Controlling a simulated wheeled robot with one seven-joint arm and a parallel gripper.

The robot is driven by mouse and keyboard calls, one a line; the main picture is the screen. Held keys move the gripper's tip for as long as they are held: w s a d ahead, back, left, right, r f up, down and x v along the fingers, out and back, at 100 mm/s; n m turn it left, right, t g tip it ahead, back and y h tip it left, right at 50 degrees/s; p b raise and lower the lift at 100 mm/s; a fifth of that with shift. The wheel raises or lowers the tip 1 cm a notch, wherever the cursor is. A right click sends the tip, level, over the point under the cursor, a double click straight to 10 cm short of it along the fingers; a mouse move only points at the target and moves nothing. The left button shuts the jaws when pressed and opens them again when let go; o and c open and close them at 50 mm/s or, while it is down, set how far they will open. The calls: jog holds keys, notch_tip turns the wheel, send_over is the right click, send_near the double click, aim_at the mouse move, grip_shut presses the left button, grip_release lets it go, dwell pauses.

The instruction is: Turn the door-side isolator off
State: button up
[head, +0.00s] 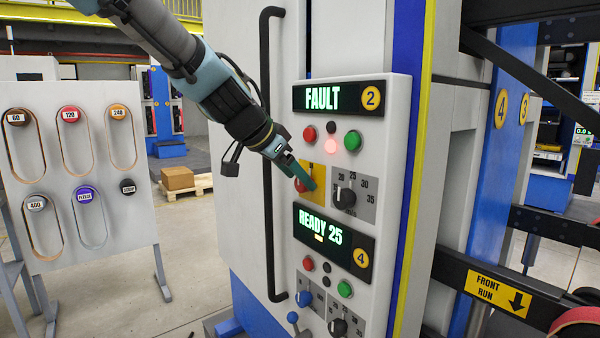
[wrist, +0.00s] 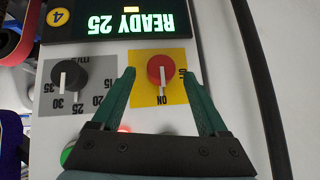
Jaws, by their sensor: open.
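The isolator is a red rotary knob (head: 298,186) on a yellow plate (wrist: 147,95), on the upper panel's door-handle side. In the wrist view the red knob (wrist: 160,66) has a white mark, roughly in line with the upside-down ON label (wrist: 162,100). A second label at the plate's right edge is partly hidden by a finger. My gripper (head: 308,179) is at the plate and covers much of it in the head view. In the wrist view its green fingers (wrist: 158,74) are open, one on each side of the knob, with gaps showing.
The upper panel display (head: 322,98) reads FAULT, with a lit red lamp (head: 330,146). A black dial (head: 344,198) sits right beside the yellow plate. The lower display (head: 319,232) reads READY 25, with a blue knob (head: 304,298) below. A long black door handle (head: 267,160) stands left.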

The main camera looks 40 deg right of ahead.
jog(key=shift+x, duration=1.05)
grip_shut()
